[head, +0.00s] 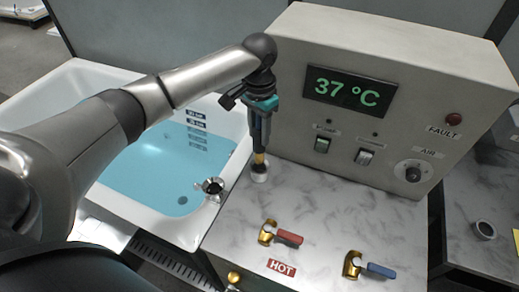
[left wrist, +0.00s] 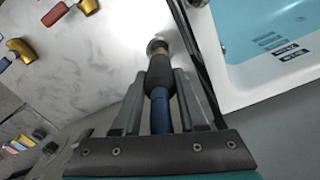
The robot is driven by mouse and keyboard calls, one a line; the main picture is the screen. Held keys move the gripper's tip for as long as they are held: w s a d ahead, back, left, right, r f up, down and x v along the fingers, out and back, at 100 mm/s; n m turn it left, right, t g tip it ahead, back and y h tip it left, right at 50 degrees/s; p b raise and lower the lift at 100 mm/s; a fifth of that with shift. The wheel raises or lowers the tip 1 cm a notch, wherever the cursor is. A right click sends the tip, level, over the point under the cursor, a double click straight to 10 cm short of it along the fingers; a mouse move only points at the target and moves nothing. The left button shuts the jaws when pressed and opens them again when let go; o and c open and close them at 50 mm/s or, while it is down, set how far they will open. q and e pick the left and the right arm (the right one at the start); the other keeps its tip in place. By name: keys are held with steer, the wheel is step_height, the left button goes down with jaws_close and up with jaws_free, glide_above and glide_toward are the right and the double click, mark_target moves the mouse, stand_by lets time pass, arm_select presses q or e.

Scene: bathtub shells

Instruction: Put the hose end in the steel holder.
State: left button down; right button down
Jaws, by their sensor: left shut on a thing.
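My left gripper (head: 262,122) points down over the marble counter, close to the tub's right rim. It is shut on the hose end, a blue and black piece with a brass band (head: 260,158). In the left wrist view the hose end (left wrist: 160,78) lies between the fingers (left wrist: 160,100). A small pale metal cup, which looks like the steel holder (head: 259,177), stands on the counter directly below the hose end. The tip meets or overlaps its top in view; I cannot tell whether it is inside. My right gripper is not in view.
The white tub (head: 85,75) holds blue water at left. A chrome fitting (head: 213,187) sits on its rim. The control box (head: 400,50) stands behind the gripper. Red (head: 289,237) and blue (head: 380,270) tap levers are in front. A grey ring (head: 483,230) lies far right.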

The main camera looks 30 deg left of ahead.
mark_target(259, 122)
arm_select(q)
step_height(259, 122, down, 3)
steer(key=shift+r, duration=0.1)
steer(key=shift+f, duration=1.8)
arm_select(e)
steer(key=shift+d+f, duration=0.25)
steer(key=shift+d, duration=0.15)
arm_select(q)
steer(key=shift+f, duration=0.15)
steer(key=shift+c, duration=2.3)
jaws_free()
step_height(259, 122, up, 12)
steer(key=shift+r, duration=0.15)
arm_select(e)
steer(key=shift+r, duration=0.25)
